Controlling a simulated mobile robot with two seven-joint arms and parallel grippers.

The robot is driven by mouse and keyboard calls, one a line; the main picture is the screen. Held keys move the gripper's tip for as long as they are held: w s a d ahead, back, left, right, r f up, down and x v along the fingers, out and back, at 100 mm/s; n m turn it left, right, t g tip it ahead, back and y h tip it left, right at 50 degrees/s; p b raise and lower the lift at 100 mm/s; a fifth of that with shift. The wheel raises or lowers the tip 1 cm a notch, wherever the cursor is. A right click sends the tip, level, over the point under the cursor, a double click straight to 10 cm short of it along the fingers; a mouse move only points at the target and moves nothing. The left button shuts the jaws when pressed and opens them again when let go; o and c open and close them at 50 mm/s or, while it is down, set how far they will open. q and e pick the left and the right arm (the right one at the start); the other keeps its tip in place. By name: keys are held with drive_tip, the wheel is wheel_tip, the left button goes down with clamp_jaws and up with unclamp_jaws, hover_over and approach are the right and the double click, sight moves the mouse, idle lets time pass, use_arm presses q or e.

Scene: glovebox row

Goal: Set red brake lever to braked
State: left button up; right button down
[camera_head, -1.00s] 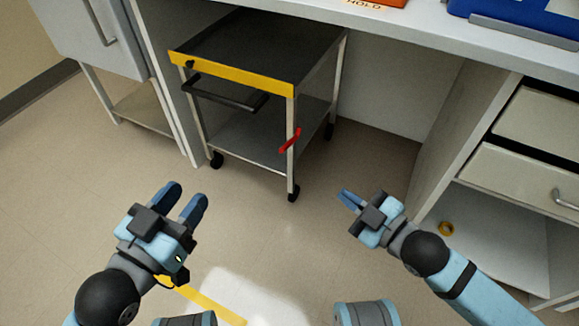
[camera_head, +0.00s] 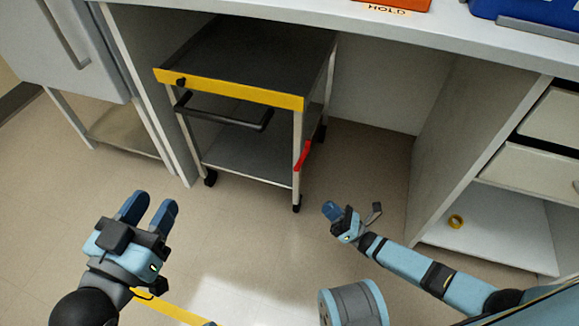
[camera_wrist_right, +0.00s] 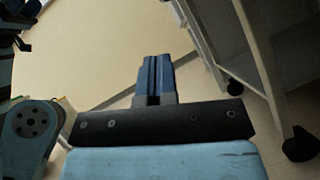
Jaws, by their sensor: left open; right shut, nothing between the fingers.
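The red brake lever (camera_head: 302,156) sits on the front right leg of a cart (camera_head: 228,88) and slants along it. The cart has a yellow front edge and a black handle, and stands under the bench. My right gripper (camera_head: 329,208) is shut and empty, low in front of the cart, a little right of and nearer than the lever, apart from it. In the right wrist view its closed blue fingers (camera_wrist_right: 155,75) point over the floor, and the lever cannot be made out there. My left gripper (camera_head: 148,208) is open and empty over the floor at the left.
Black casters (camera_head: 296,203) carry the cart. A bench side panel (camera_head: 460,165) and drawers (camera_head: 545,170) stand to the right. A yellow tape roll (camera_head: 455,221) lies on the lower shelf. The floor before the cart is clear.

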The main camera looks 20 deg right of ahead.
sight(303, 154)
drive_tip(key=shift+d+f+n, duration=0.1)
drive_tip(key=shift+f+n, duration=0.05)
drive_tip(key=shift+n, duration=0.25)
use_arm(q)
drive_tip(key=m+b, duration=0.1)
drive_tip(key=w+a+m+t+b, duration=0.1)
drive_tip(key=b, duration=0.1)
drive_tip(key=shift+w+r+h, duration=0.1)
drive_tip(key=shift+r+h, duration=0.2)
use_arm(e)
drive_tip(key=d+r+x, duration=0.1)
drive_tip(key=r+x, duration=0.1)
drive_tip(key=x, duration=1)
drive_tip(key=shift+r, duration=0.4)
use_arm(q)
drive_tip(key=shift+r, duration=0.15)
use_arm(e)
drive_tip(key=shift+d, duration=0.15)
